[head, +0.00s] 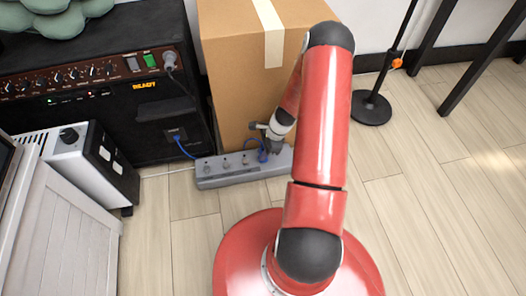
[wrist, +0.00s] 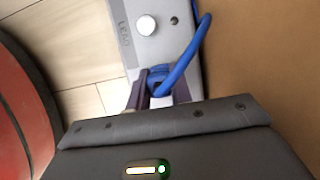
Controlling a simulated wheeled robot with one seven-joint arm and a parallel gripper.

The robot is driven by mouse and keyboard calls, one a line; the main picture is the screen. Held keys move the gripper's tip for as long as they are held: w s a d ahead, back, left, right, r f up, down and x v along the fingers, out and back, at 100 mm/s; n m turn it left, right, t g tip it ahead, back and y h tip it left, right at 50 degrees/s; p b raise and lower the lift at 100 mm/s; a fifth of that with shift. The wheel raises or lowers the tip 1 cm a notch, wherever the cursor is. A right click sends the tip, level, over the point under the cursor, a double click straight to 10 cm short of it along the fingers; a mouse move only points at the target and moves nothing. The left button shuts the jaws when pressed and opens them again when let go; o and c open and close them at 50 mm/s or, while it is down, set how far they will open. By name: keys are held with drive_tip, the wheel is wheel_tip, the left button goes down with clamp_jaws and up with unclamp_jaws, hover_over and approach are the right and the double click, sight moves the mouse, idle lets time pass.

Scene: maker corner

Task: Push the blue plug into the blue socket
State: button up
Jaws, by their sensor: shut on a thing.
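The blue plug (wrist: 159,76) is between the two fingers of my gripper (wrist: 158,92) in the wrist view, and the fingers are shut on it. Its blue cable (wrist: 196,50) loops up and to the right. In the head view the plug (head: 263,156) shows as a small blue spot at the grey power strip (head: 232,180), and my gripper (head: 266,148) is over the strip's right part. No blue socket can be made out; the strip's surface under the plug is hidden by the fingers. I cannot tell whether the plug is seated or above the strip.
A cardboard box (head: 238,75) stands right behind the strip. A black amplifier (head: 95,85) stands at the left, with a blue cable (head: 184,150) at its lower panel. A grey-white unit (head: 85,160) is at front left.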

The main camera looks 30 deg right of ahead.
drive_tip(key=shift+f+b, duration=0.4)
drive_tip(key=shift+f, duration=0.15)
idle(0.4)
drive_tip(key=o, duration=1)
drive_tip(key=p+v, duration=0.1)
drive_tip(key=v, duration=0.6)
drive_tip(key=shift+d+r+p, duration=0.2)
drive_tip(key=shift+r+p, duration=0.1)
drive_tip(key=shift+p, duration=0.1)
drive_tip(key=shift+s, duration=0.1)
